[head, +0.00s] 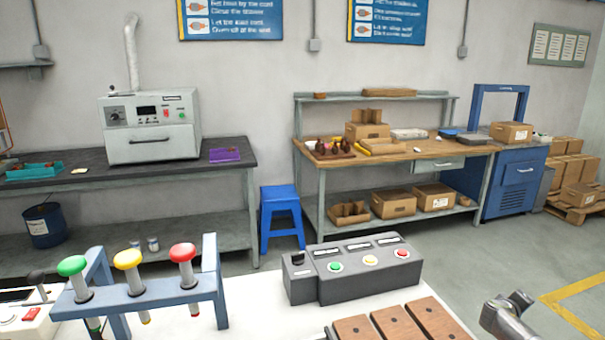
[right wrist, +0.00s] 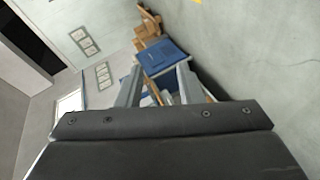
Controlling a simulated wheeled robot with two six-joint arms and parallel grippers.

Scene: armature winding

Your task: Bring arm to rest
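My right gripper (right wrist: 158,85) shows in the right wrist view with its two grey fingers apart and nothing between them. It points out over the room, toward a blue cabinet in the background. In the head view a grey metal part, apparently of my right arm, comes in at the lower right edge, beside the table; its fingers cannot be made out there. My left gripper is in neither view.
On the white table (head: 255,315) stand a blue rack (head: 150,300) with green, yellow and red-topped tools, a dark button box (head: 350,272) and a tray of brown blocks (head: 395,325). Benches (head: 80,170) and a blue stool (head: 281,212) stand behind. Floor at right is open.

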